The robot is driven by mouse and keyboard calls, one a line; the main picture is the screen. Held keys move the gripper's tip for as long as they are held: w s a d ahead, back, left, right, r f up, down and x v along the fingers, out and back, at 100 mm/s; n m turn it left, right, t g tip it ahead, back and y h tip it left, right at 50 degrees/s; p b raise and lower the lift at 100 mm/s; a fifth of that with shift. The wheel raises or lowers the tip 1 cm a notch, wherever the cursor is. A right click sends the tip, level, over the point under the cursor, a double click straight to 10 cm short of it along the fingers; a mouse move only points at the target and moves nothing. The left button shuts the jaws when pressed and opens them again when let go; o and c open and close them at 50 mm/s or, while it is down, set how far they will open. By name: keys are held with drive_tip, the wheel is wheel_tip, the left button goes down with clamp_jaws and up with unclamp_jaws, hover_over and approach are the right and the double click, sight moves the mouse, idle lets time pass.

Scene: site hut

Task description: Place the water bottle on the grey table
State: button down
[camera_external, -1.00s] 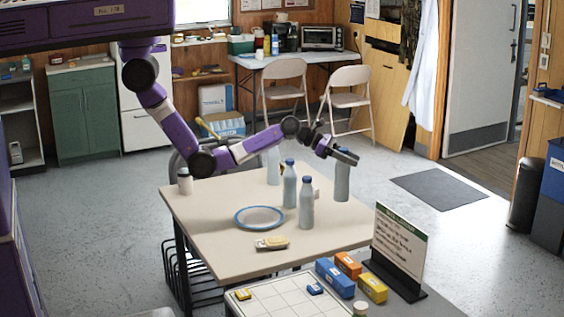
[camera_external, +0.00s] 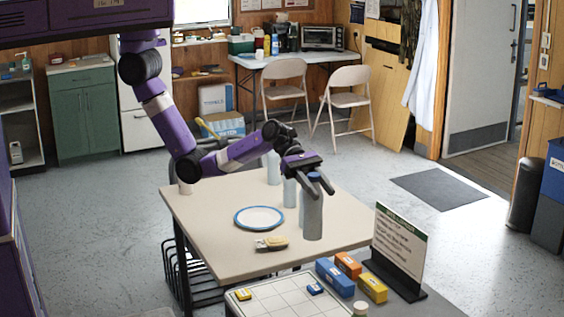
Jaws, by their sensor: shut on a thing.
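My gripper (camera_external: 318,188) is shut on a pale blue-grey water bottle (camera_external: 313,217) and holds it upright at its top. The bottle shows over the right part of the beige table (camera_external: 215,245); I cannot tell whether its base touches the top. A dark grey table (camera_external: 432,304) stands at the front right, partly out of frame.
A blue-rimmed plate (camera_external: 259,218) and a yellow item (camera_external: 270,243) lie on the beige table.

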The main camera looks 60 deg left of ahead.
drive_tip(key=s+d+r+m+g, duration=0.2)
drive_tip(key=s, duration=0.6)
wheel_tip(320, 180, down, 20)
drive_tip(key=shift+f+b, duration=0.2)
drive_tip(key=shift+b, duration=0.1)
drive_tip(key=shift+a, duration=0.1)
drive_tip(key=shift+f, duration=0.15)
drive_tip(key=c, duration=0.9)
unclamp_jaws()
drive_tip(key=shift+f, duration=0.1)
